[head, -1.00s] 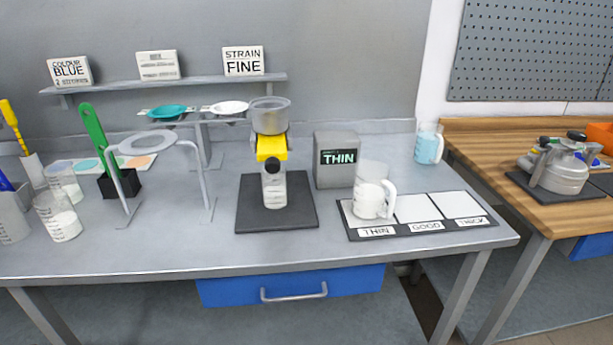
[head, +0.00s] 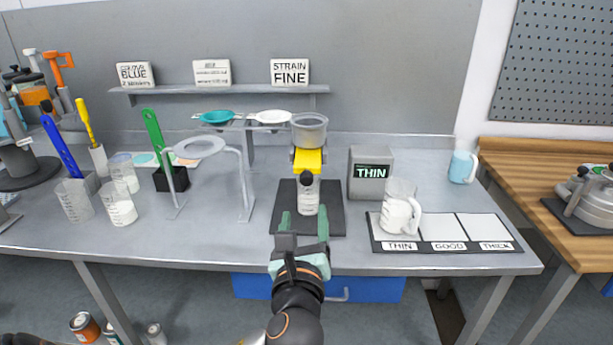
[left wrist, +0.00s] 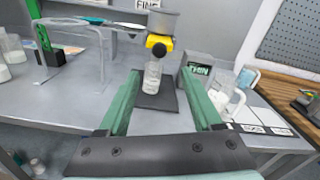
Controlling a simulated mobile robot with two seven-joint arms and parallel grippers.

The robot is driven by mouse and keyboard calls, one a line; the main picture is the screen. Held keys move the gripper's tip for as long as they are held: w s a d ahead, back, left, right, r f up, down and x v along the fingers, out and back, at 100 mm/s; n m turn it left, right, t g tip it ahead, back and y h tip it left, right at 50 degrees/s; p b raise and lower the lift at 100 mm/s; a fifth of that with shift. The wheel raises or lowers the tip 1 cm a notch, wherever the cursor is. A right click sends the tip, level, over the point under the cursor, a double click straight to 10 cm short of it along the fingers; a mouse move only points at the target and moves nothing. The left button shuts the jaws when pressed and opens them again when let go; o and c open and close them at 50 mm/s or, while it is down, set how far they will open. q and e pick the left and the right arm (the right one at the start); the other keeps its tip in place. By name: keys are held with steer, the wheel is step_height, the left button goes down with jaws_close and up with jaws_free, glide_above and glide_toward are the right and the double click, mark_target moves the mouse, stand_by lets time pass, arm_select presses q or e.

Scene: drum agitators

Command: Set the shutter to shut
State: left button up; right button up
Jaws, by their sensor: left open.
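The shutter appears to be the yellow block with a black knob (head: 308,165) on the stand below a clear grey cup (head: 309,130). A clear beaker (head: 308,196) stands below it on a dark base plate (head: 331,220). The yellow block also shows in the left wrist view (left wrist: 157,42), with its black knob facing me. I cannot tell whether the shutter is open or shut. My left gripper (head: 304,228) is open and empty, in front of the stand and apart from it. Its green fingers point toward the stand in the left wrist view (left wrist: 168,95). My right gripper does not show.
A grey box reading THIN (head: 371,173) stands right of the stand. A jug of white liquid (head: 399,212) sits on the THIN square of a card. A ring stand (head: 201,149) is to the left. A shelf (head: 220,90) with signs runs behind.

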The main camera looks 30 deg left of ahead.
mark_target(307, 181)
arm_select(q)
steer(key=x, duration=1.2)
steer(key=shift+w+a+r, duration=0.15)
jaws_close()
stand_by(1.1)
